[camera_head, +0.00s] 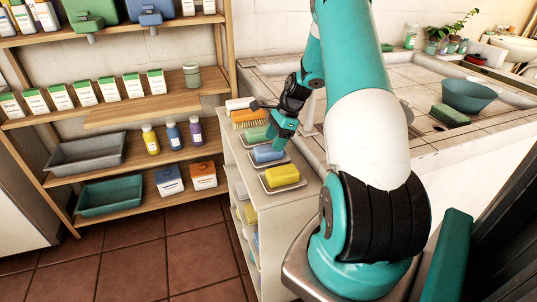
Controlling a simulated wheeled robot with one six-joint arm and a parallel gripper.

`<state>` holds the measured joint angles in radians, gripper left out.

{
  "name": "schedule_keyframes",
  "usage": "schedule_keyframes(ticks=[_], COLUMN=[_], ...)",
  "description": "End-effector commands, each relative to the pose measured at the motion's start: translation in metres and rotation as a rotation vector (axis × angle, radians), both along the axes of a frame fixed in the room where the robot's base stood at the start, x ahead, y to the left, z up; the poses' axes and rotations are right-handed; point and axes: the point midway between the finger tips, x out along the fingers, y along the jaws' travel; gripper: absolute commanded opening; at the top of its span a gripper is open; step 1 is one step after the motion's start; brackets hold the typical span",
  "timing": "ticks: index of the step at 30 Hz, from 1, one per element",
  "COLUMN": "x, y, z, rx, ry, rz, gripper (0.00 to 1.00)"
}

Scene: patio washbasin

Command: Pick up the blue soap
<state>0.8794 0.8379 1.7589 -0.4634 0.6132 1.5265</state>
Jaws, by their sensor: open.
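The blue soap (268,154) lies on a small pale dish on top of the narrow white shelf unit. A yellow soap (282,175) sits on its own dish in front of it. A green soap (256,134) lies behind it, partly hidden by my gripper. My gripper (279,143) is open and points down just above and at the back right of the blue soap. Its fingertips are small here, and I cannot tell whether they touch the soap. No other view shows the space between the fingers.
The tiled washbasin counter (420,150) rises on the right, with a teal bowl (467,95) and a green sponge (450,115). A wooden shelf (150,107) with boxes, bottles and trays stands left. Tiled floor (150,250) is clear.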

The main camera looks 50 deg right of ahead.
Motion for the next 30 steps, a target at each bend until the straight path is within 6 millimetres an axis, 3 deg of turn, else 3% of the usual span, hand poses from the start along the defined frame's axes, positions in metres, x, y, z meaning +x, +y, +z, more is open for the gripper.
schedule_keyframes(ticks=[6, 15, 20, 30], x=[0.007, 0.009, 0.009, 0.009], y=[0.012, 0.013, 0.013, 0.013], z=[-0.03, -0.035, -0.035, -0.032], rx=[0.002, 0.0, 0.0, 0.0], ry=[0.002, 0.0, 0.001, -0.001], rz=[0.003, 0.003, 0.004, 0.004], gripper=[0.62, 0.62, 0.27, 0.26])
